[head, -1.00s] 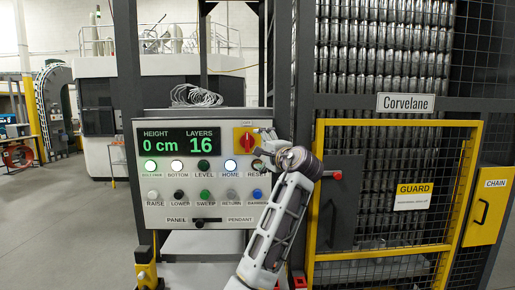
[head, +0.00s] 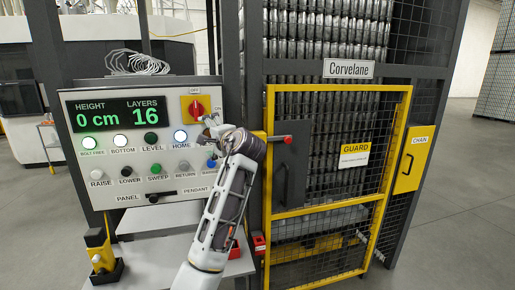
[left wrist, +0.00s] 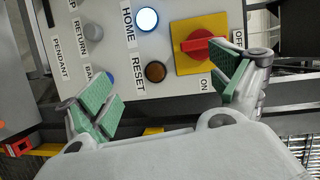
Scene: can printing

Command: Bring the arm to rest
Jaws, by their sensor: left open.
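My left arm comes up from the bottom of the head view. Its gripper (head: 211,125) is in front of the right side of the control panel (head: 78,152), near the red rotary switch (head: 196,106). In the left wrist view the gripper (left wrist: 165,95) is open, its green-padded fingers spread wide with nothing between them. The panel's lit HOME button (left wrist: 146,19), the brown RESET button (left wrist: 155,71) and the red switch handle (left wrist: 203,42) show beyond the fingers. My right gripper is not seen.
A yellow-framed guard gate (head: 268,190) with a dark latch plate stands right of my arm, before stacked cans. A yellow CHAIN box (head: 413,160) is farther right. A shelf below the panel holds a yellow and black device (head: 100,255). Grey floor is open at right.

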